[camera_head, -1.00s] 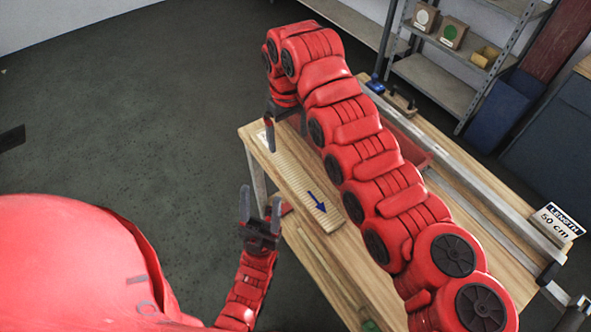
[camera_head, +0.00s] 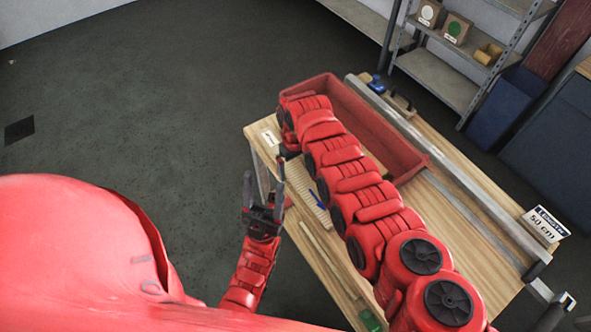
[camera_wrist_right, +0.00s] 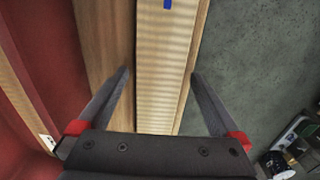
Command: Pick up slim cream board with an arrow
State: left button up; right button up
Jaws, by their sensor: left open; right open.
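The slim cream board (camera_head: 311,206) lies on the wooden table near its left edge, with a blue arrow on it; my right arm covers part of it. In the right wrist view the ribbed board (camera_wrist_right: 163,40) runs lengthwise between the fingers, with a bit of the blue arrow at the top. My right gripper (camera_wrist_right: 160,76) is open, one finger on each side of the board, not closed on it. In the head view it is mostly hidden by my arm. My left gripper (camera_head: 264,172) is open and empty, off the table's left edge.
A red bin (camera_head: 405,150) stands beyond my right arm. A metal rail (camera_head: 460,170) runs along the table's far side, with a "50 cm" length sign (camera_head: 547,224) at its end. Another thin strip (camera_head: 322,256) lies near the front edge. A small white label (camera_head: 268,137) lies at the table's corner.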

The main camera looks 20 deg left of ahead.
jog(key=shift+f, duration=0.5)
jog(key=shift+r, duration=0.1)
grip_shut()
